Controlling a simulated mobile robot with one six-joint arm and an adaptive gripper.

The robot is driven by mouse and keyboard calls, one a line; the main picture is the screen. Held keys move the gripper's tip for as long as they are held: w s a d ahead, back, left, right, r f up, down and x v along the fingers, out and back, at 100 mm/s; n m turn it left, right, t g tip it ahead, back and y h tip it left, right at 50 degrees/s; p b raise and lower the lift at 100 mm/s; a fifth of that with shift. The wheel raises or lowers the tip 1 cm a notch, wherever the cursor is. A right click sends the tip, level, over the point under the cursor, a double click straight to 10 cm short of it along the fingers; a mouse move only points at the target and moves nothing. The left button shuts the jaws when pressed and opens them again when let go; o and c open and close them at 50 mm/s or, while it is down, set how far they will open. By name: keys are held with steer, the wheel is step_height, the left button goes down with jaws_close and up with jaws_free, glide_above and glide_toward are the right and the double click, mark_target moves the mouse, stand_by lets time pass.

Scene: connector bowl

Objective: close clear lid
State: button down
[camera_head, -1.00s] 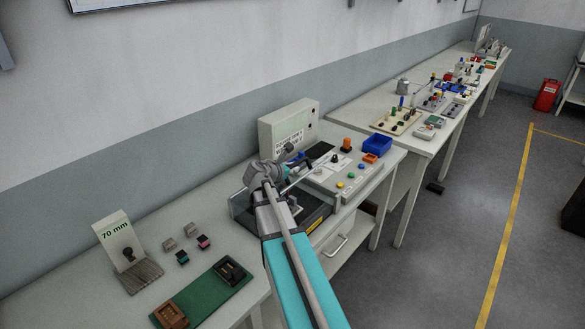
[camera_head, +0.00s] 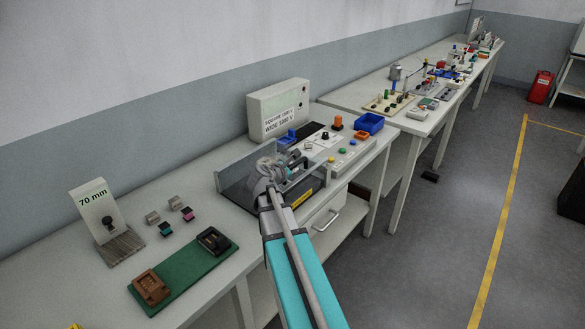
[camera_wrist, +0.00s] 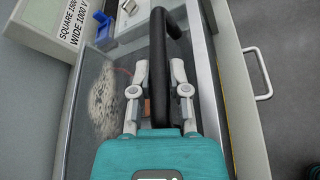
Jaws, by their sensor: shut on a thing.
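The clear lid (camera_wrist: 84,135) is a see-through panel in the wrist view, with a blurred pale round patch showing in it. A black bar handle (camera_wrist: 174,24) runs upright in the picture between my fingers. My gripper (camera_wrist: 160,78) is shut on this handle, one finger on each side. In the head view, my gripper (camera_head: 270,172) is over the grey box (camera_head: 306,191) with a yellow label on its front. My wrist and arm hide much of the box and lid, and I cannot tell the lid's exact tilt.
A cream cabinet (camera_head: 278,109) marked "WIDE 1000 V" stands behind the box. A control panel (camera_head: 345,152) with coloured buttons and a blue bin (camera_head: 369,123) are to its right. A green mat (camera_head: 184,276) and a 70 mm stand (camera_head: 97,212) are to its left.

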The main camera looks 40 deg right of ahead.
steer(key=shift+s+f+b, duration=0.15)
steer(key=shift+f+b, duration=0.2)
steer(key=shift+f, duration=0.2)
steer(key=shift+s, duration=0.1)
steer(key=c, duration=0.6)
jaws_free()
